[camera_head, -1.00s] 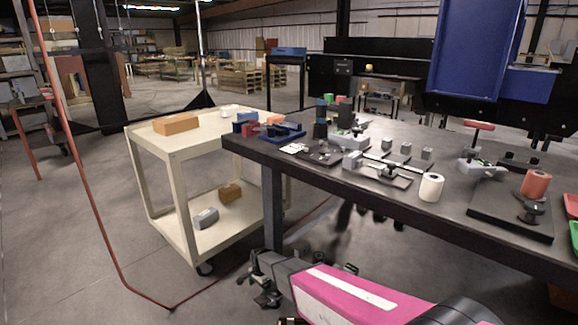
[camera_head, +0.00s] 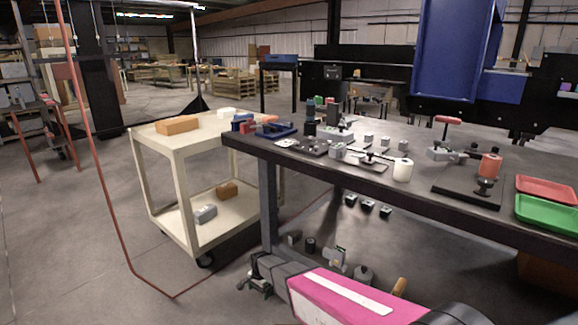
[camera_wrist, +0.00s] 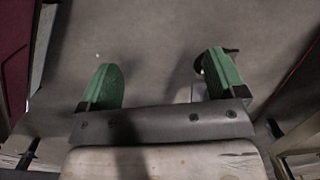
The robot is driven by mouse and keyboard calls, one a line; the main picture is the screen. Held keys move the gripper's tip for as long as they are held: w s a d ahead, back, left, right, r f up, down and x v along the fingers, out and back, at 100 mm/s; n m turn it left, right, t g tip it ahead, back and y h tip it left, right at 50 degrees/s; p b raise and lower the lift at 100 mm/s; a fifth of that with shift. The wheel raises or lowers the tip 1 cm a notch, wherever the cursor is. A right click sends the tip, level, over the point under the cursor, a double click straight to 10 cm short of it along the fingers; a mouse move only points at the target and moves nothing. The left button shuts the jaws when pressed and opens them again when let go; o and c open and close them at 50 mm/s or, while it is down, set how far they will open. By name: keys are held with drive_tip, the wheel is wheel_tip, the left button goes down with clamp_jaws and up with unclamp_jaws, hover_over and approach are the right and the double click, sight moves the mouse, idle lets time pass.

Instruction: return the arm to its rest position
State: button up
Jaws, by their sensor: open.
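My arm, with a pink link, reaches in from the bottom of the head view, low in front of the black workbench (camera_head: 330,177). My gripper (camera_head: 256,282) is at the arm's left end, beside the bench leg and below the tabletop. In the wrist view my gripper (camera_wrist: 160,85) has its two green fingers wide apart. Nothing is between them, only grey floor behind. In the head view the fingertips are small and dark.
A cream cart (camera_head: 190,140) stands left of the bench, with an orange-brown box (camera_head: 177,125) on top. A red tray (camera_head: 545,190) and a green tray (camera_head: 545,213) lie at the bench's right. Several small parts lie beneath the bench.

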drive_tip(key=s+d+r+n, duration=0.2)
drive_tip(key=s+d+r, duration=0.2)
drive_tip(key=d+r, duration=0.5)
drive_tip(key=s+d+r+n, duration=0.3)
drive_tip(key=d+r, duration=0.6)
drive_tip(key=d, duration=0.3)
drive_tip(key=s+d+r+n, duration=0.2)
drive_tip(key=s+d+r, duration=0.3)
drive_tip(key=d+r, duration=0.4)
drive_tip(key=shift+s+d+r+n+t+h, duration=0.3)
drive_tip(key=shift+d+t, duration=0.1)
drive_tip(key=shift+d, duration=0.85)
drive_tip(key=shift+f, duration=0.1)
